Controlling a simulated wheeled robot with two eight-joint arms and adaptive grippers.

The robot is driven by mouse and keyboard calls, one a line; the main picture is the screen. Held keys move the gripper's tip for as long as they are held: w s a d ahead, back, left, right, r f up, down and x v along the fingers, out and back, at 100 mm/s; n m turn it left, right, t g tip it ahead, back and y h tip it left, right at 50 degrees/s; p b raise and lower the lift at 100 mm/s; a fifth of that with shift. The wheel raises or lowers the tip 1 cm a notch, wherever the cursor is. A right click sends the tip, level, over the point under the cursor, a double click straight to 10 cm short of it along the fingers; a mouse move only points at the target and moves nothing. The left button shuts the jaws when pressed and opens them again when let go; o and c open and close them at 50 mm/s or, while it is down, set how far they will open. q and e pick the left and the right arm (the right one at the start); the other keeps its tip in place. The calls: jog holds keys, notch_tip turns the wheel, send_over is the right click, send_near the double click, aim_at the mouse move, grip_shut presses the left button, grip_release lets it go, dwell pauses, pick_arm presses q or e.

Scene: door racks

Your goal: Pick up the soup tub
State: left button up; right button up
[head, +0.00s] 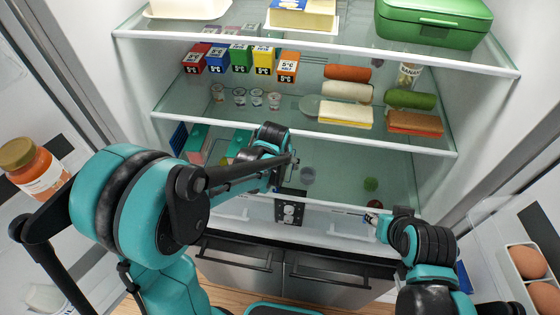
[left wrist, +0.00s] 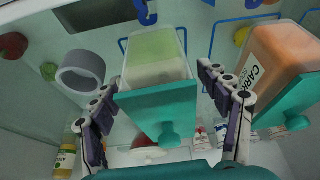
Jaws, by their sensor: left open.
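A clear tub with green contents and a teal front with a round knob (left wrist: 158,108) stands between the fingers of my left gripper (left wrist: 157,78) in the left wrist view. The fingers are open on either side of it, and I cannot tell whether they touch it. A similar tub with orange contents and a label beginning "CARR" (left wrist: 275,62) is to the right. In the head view teal-trimmed tubs (head: 198,143) show on the lower shelf, partly behind my left arm. My right gripper (head: 373,214) is low at the right, its fingers unclear.
The shelf above holds several small cartons (head: 240,57), rolls (head: 347,91) and small jars (head: 239,97). The glass shelf edge (head: 300,131) runs close above my left gripper.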

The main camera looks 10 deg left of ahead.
pick_arm(q)
jog(key=shift+w+f, duration=0.15)
jog(key=shift+f, duration=0.4)
jog(key=c, duration=1.6)
jog(key=shift+r, duration=0.1)
jog(key=shift+c, duration=0.2)
